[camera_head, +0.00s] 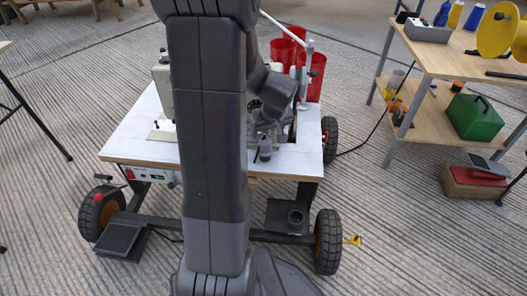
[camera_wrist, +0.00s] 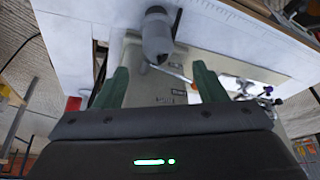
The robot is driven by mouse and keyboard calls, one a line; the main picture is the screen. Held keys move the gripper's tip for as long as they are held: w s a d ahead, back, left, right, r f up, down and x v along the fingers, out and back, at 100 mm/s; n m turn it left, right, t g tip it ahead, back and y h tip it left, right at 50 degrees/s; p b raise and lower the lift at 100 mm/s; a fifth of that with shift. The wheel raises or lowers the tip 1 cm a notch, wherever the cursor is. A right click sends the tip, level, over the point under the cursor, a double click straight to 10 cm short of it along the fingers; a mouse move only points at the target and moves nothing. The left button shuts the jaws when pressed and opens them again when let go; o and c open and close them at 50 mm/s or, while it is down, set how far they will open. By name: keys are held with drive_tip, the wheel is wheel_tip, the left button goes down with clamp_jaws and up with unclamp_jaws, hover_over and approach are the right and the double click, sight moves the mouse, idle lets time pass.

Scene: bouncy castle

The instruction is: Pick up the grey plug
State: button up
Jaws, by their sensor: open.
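A grey, rounded cylindrical piece, which looks like the grey plug (camera_wrist: 157,36), is on the white tabletop (camera_wrist: 95,22) in the wrist view. It lies just beyond my fingertips, roughly centred between them. My gripper (camera_wrist: 160,68) is open, with its two green fingers apart and nothing held between them. A pale grey machine body (camera_wrist: 150,88) with small dark labels shows below, in the gap between the fingers.
Red containers (camera_head: 285,50) stand at the cart's back right. The cart has black wheels (camera_head: 328,240) and a foot pedal (camera_head: 120,237). To the right is a wooden shelf table (camera_head: 455,55) with a green case (camera_head: 474,117). The ribbed floor around the cart is mostly clear.

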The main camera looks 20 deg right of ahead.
sight(266, 140)
drive_tip(key=x, duration=0.3)
drive_tip(key=shift+b, duration=0.3)
drive_tip(key=b+x, duration=0.2)
drive_tip(key=x, duration=0.3)
drive_tip(key=shift+s+d+f+b, duration=0.15)
drive_tip(key=shift+f+b, duration=0.05)
drive_tip(key=shift+b, duration=0.1)
drive_tip(key=shift+r, duration=0.1)
drive_tip(key=c, duration=1.1)
drive_tip(key=shift+c, duration=0.2)
